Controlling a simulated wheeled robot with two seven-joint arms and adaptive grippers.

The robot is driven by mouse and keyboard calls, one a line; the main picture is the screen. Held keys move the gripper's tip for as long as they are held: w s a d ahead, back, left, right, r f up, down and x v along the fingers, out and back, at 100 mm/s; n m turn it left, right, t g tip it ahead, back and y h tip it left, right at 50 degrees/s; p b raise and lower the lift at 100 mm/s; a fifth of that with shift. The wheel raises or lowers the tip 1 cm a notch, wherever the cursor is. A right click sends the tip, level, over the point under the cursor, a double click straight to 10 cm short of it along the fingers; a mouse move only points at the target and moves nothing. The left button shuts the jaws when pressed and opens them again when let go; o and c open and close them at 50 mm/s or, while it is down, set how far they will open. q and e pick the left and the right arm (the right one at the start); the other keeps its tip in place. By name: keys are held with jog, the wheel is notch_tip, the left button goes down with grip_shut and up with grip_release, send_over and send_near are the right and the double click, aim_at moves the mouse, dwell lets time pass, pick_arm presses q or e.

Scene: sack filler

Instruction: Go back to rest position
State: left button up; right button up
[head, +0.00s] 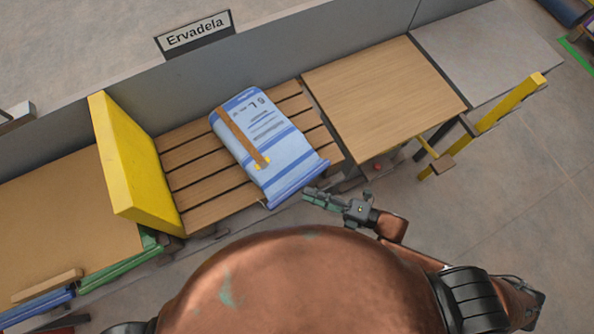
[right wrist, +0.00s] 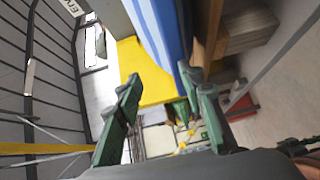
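A blue and white sack (head: 268,143) lies on the slatted wooden rack (head: 205,176), with a brown strip and a small yellow patch on it. My right gripper (head: 312,195) is just off the sack's near right end, by the rack's front edge. In the right wrist view my right gripper (right wrist: 168,95) has its two green fingers apart with nothing between them. The blue-striped sack (right wrist: 163,35) shows beyond the fingertips there. My left gripper is not in view.
A yellow panel (head: 135,165) stands at the rack's left end. A wooden tabletop (head: 385,95) adjoins on the right, with a yellow bar (head: 510,100) beyond it. A grey wall carrying an "Ervadela" sign (head: 195,34) runs behind. Open floor (head: 500,210) lies to the right.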

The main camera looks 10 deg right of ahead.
jog(key=shift+v, duration=0.95)
jog(key=shift+f, duration=0.1)
